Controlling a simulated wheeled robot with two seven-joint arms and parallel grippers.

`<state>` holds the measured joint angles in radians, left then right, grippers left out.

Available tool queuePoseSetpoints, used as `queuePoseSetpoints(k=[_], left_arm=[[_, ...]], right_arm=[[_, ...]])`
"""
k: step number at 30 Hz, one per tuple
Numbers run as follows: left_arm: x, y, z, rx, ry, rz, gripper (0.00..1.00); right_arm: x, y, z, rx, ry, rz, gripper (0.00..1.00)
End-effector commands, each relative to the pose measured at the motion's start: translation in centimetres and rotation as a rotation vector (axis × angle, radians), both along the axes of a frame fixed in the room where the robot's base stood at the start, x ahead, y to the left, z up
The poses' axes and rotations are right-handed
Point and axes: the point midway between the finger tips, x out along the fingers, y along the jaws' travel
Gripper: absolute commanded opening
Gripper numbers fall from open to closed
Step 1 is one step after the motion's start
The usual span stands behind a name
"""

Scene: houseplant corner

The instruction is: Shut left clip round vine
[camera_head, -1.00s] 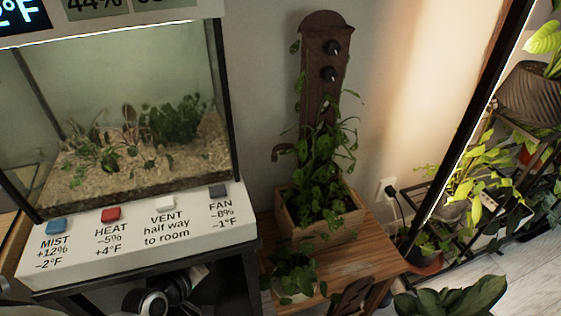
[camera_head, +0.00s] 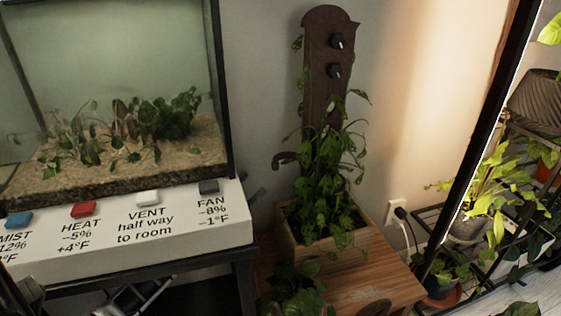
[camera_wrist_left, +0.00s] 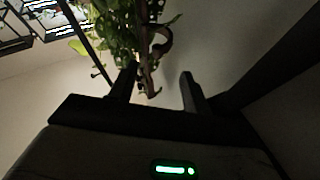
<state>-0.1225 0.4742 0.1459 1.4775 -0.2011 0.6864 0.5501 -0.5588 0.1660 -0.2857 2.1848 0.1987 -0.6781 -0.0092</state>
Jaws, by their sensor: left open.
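A dark brown board (camera_head: 318,110) stands upright in a wooden planter box (camera_head: 340,256), with green vine (camera_head: 328,165) climbing its lower part. A curved brown hook (camera_head: 284,158) juts from the board's left side; it looks like the left clip and stands open. The hook also shows in the left wrist view (camera_wrist_left: 163,42), beyond the fingertips and beside vine leaves (camera_wrist_left: 115,25). In the left wrist view my left gripper (camera_wrist_left: 158,72) is open and empty.
A glass terrarium (camera_head: 110,110) on a white control ledge (camera_head: 130,235) stands close on the left. Two black knobs sit on the board, one upper (camera_head: 337,41) and one lower (camera_head: 334,71). Leaves of a small plant (camera_head: 295,290) are below. A plant rack is right.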

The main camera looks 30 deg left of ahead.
Motion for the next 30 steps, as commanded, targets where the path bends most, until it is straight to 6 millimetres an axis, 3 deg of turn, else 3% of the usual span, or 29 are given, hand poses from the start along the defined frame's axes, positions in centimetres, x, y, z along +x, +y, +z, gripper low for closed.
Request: queuePoseSetpoints(k=[9, 15, 28, 30], left_arm=[[6.2, -1.7, 2.6, -0.002, -0.003, 0.001, 0.48], [8.7, -2.4, 3.6, -0.002, 0.000, 0.001, 0.48], [9.5, -2.7, 3.9, -0.002, 0.002, 0.001, 0.48], [9.5, -2.7, 3.9, -0.002, 0.002, 0.001, 0.32]], right_arm=[[0.1, 0.2, 0.2, 0.011, -0.031, 0.001, 0.31], [0.4, 0.2, 0.5, 0.019, -0.050, -0.002, 0.31], [0.3, 0.4, 0.8, 0.022, -0.060, 0.004, 0.31], [0.2, 0.4, 0.8, 0.020, -0.059, 0.005, 0.31]])
